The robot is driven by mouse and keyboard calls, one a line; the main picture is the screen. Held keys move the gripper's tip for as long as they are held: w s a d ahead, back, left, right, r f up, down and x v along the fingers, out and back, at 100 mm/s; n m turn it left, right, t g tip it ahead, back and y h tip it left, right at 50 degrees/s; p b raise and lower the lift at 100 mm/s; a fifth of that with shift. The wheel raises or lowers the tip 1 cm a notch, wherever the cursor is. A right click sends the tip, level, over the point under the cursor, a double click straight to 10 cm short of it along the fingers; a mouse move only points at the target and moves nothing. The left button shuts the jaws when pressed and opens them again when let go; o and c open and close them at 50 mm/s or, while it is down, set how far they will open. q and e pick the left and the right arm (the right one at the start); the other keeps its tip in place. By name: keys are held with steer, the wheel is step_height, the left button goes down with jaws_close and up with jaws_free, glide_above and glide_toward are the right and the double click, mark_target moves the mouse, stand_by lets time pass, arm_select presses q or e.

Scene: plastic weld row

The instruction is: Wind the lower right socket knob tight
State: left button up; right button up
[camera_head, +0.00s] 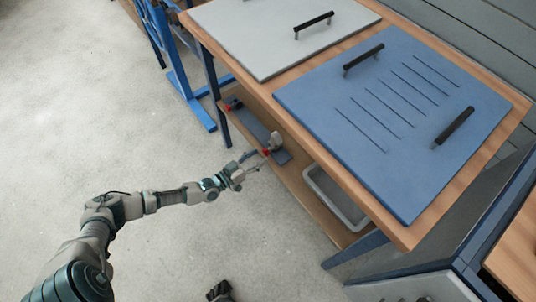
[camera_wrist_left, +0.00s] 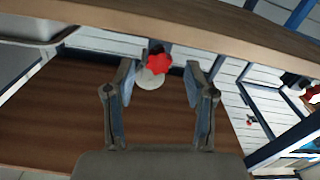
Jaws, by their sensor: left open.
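A red lobed knob (camera_head: 265,152) sits at the near right end of a blue-grey bar (camera_head: 254,126) on the low wooden shelf, beside a pale rounded part (camera_head: 275,140). A second red knob (camera_head: 229,106) is at the bar's far left end. My left gripper (camera_head: 250,165) is open and empty, just in front of the right knob. No contact shows.
The wooden tabletop (camera_head: 405,232) overhangs the shelf, bearing a blue panel (camera_head: 330,130) and a grey panel (camera_head: 265,35) with black handles. A grey bin (camera_head: 335,195) stands on the shelf right of the bar. Blue table legs (camera_head: 215,95) stand left. The floor left is clear.

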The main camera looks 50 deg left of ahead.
arm_select(q)
steer(key=shift+w+r, duration=0.1)
steer(key=shift+w, duration=0.95)
jaws_close()
steer(key=shift+n, duration=0.3)
steer(key=shift+n, duration=2.7)
steer(key=shift+a, duration=0.1)
